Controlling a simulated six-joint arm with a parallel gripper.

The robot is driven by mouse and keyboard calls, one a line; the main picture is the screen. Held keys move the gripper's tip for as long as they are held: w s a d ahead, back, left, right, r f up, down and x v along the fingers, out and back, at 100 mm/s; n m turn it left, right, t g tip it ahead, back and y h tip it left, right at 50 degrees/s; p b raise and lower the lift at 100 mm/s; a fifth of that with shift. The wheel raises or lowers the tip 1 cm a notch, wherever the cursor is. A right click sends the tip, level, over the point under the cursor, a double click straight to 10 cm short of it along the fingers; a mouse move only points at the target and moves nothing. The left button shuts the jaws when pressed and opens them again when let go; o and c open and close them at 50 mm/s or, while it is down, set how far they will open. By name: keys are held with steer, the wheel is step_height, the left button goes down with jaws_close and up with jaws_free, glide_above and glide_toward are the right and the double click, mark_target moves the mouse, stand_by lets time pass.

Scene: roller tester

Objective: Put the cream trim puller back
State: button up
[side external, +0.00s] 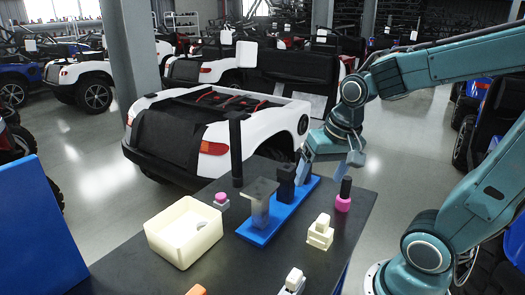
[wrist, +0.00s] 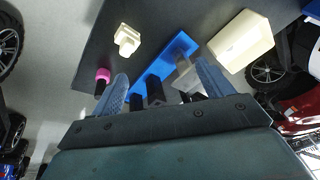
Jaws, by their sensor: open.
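A small cream stepped piece, which looks like the cream trim puller (side external: 320,232), stands on the dark table to the right of the blue base (side external: 260,236). It also shows at the upper left of the wrist view (wrist: 127,40), apart from my fingers. My gripper (side external: 332,163) is open and empty, above the far end of the blue base, near the black block (side external: 286,184). In the wrist view, my spread fingers (wrist: 164,84) have the blue base and black blocks (wrist: 155,93) between and beyond them. A grey upright (side external: 261,204) stands on the base.
A cream open box (side external: 183,233) stands on the left of the table. Near it are a pink-topped piece (side external: 221,200) and a tall black post (side external: 236,150). A black-and-pink knob (side external: 344,196) stands by the right edge. A white-and-grey piece (side external: 292,281) and an orange piece (side external: 197,290) are in front.

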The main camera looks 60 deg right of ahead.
steer(key=s+a+r+n+t, duration=0.2)
steer(key=s+a+r+n, duration=0.3)
steer(key=n, duration=0.2)
steer(key=shift+s+n+y, duration=0.2)
steer(key=shift+n+y, duration=0.1)
